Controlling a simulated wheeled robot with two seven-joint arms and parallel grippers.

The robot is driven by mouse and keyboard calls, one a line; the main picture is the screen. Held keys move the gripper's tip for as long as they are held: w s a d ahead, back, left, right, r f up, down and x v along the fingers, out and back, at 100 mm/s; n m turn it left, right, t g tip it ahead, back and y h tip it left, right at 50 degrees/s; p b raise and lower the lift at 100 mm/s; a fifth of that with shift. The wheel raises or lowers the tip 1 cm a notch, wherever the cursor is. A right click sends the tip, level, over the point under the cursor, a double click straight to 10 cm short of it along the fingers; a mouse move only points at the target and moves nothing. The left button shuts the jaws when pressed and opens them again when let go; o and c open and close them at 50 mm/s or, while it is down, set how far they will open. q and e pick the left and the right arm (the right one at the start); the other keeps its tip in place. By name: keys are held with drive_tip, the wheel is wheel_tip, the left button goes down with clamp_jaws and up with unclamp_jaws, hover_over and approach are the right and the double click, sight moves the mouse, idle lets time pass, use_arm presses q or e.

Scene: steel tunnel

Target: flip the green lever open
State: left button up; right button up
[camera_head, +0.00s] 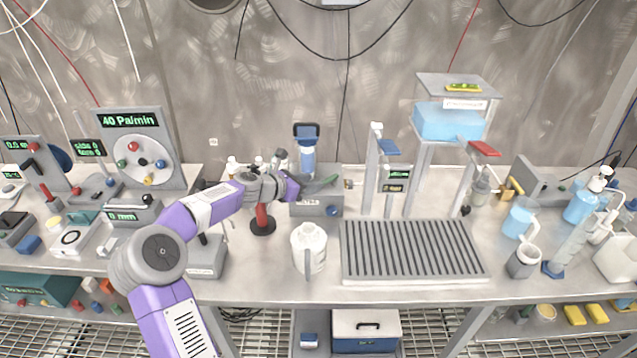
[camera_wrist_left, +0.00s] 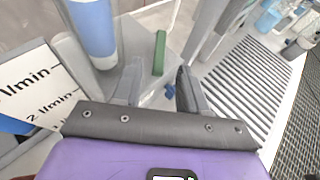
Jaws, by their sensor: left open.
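The green lever (camera_wrist_left: 159,52) is a short green bar on a grey box (camera_wrist_left: 145,30). In the left wrist view it lies just beyond my left gripper (camera_wrist_left: 160,84), seen between its two spread fingers and apart from them. The fingers are open and empty. In the head view my left gripper (camera_head: 308,187) is at the front of the grey box with the blue cylinder (camera_head: 308,160). A bit of green (camera_head: 326,181) shows at its tips; the gripper partly hides the lever there. My right gripper is not in view.
A white jug (camera_head: 310,248) stands in front of the box. A red-handled stand (camera_head: 262,222) is below my left wrist. A ribbed drain tray (camera_head: 412,250) lies to the right, with a post with a blue lever (camera_head: 388,147) behind it. A flow-marked panel (camera_wrist_left: 35,85) is close on the left in the wrist view.

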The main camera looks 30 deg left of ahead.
sight(324, 181)
use_arm(q)
drive_tip(key=shift+x, duration=1.85)
clamp_jaws()
